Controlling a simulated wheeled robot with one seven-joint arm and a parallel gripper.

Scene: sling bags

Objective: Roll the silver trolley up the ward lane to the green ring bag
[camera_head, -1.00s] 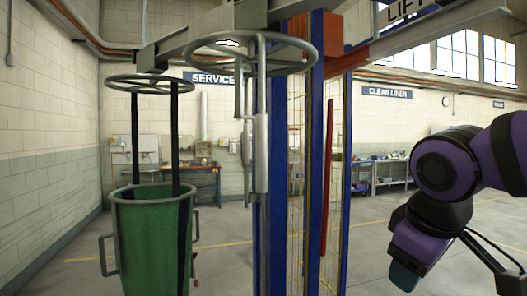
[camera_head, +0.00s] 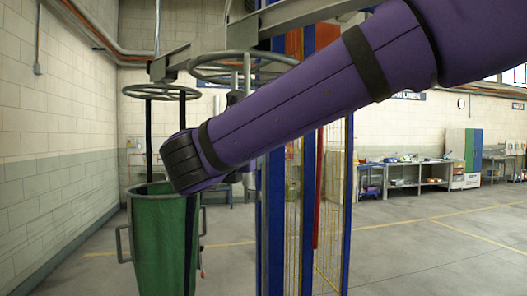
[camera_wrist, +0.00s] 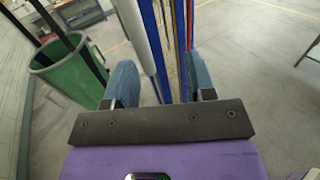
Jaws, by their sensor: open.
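The silver trolley has a grey ring (camera_head: 225,62) on the overhead rail, left of the blue posts. Its hanging rod is mostly hidden behind my purple arm in the head view. In the wrist view a pale silver bar (camera_wrist: 137,32), apparently the trolley's rod, stands beyond my gripper (camera_wrist: 160,78), between its two blue fingers in the picture. The gripper is open and empty; I cannot tell its distance from the bar. The green ring bag (camera_head: 158,245) hangs upright by dark straps under its own ring (camera_head: 160,92) at the left, and also shows in the wrist view (camera_wrist: 62,68).
Blue posts (camera_head: 307,215) with yellow mesh stand just right of the trolley. The overhead rail (camera_head: 300,22) runs above. A pale block wall (camera_head: 60,130) borders the left. Workbenches (camera_head: 410,175) line the back. Grey floor (camera_head: 430,255) is clear at the right.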

